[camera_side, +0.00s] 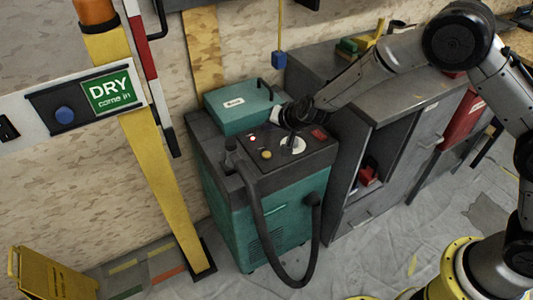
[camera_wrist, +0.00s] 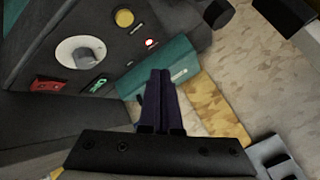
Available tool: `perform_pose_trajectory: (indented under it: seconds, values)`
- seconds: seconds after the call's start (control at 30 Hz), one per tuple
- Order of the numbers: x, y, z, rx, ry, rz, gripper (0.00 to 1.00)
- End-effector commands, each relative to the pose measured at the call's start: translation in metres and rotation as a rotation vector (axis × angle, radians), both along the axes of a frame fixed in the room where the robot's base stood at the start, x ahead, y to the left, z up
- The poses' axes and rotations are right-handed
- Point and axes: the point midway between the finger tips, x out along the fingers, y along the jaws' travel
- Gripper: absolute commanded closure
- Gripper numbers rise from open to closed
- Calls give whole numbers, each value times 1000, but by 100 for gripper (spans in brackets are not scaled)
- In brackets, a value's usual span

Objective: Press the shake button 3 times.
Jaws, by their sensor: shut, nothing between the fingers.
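A teal machine (camera_side: 240,215) with a dark top panel stands in the middle of the side view. On the panel are a yellow round button (camera_side: 267,154), a white dial (camera_side: 293,144), a red switch (camera_side: 319,133) and a small light (camera_side: 252,138). No label naming the shake button is readable. The wrist view shows the yellow button (camera_wrist: 124,18), dial (camera_wrist: 76,52), red switch (camera_wrist: 47,86) and a lit red light (camera_wrist: 151,43) at upper left. My gripper (camera_wrist: 160,75) is shut and empty, above the machine's rear, apart from the yellow button.
A teal box (camera_side: 235,108) sits on the machine's back. A black hose (camera_side: 265,235) loops down its front. A grey cabinet (camera_side: 375,85) stands to the right. A yellow post (camera_side: 165,190) and a DRY sign (camera_side: 108,92) with a blue button (camera_side: 64,114) are at left.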

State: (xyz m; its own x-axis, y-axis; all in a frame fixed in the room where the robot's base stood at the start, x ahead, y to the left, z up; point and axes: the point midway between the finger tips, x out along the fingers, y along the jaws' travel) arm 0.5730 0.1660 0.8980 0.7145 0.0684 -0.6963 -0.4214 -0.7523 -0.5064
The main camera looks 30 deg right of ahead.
Motion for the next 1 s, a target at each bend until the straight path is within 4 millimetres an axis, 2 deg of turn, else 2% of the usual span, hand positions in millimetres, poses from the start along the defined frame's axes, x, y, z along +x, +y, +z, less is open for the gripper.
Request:
perform_pose_trajectory:
  seconds: [0.13, 0.53, 0.67, 1.0]
  values:
    - [-1, 0, 8, 2, 2, 2, 100]
    - [-1, 0, 3, 0, 2, 3, 100]
    - [-1, 0, -9, -1, 3, 2, 100]
    - [-1, 0, -54, 0, 4, 2, 100]
